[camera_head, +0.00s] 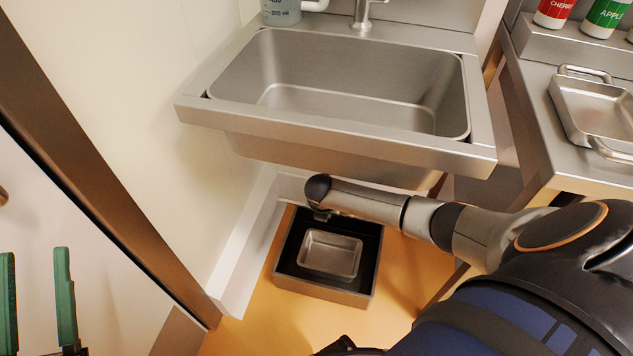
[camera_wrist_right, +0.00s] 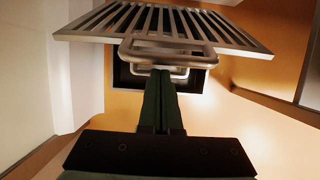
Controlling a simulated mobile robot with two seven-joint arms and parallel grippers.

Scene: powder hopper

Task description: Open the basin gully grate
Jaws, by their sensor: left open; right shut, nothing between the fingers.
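The basin gully (camera_head: 365,300) is a dark-lined box on the floor below the sink, with its top uncovered and a small metal tray (camera_head: 330,255) inside. In the right wrist view the slatted metal grate (camera_wrist_right: 100,22) is at the top, raised and tilted above the dark gully opening, with its looped handle (camera_wrist_right: 125,47) towards me. My right gripper (camera_wrist_right: 162,75) is shut with nothing in it, its green fingertips at the handle; I cannot tell if they touch it. My left gripper (camera_head: 38,300) is open and empty at lower left, far from the gully.
The sink (camera_head: 330,140) overhangs the gully, and my right arm reaches beneath its front edge. A wall stands close on the left, with a brown post (camera_head: 110,180). A counter at right holds a metal pan (camera_head: 600,110) and bottles. The orange floor in front is clear.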

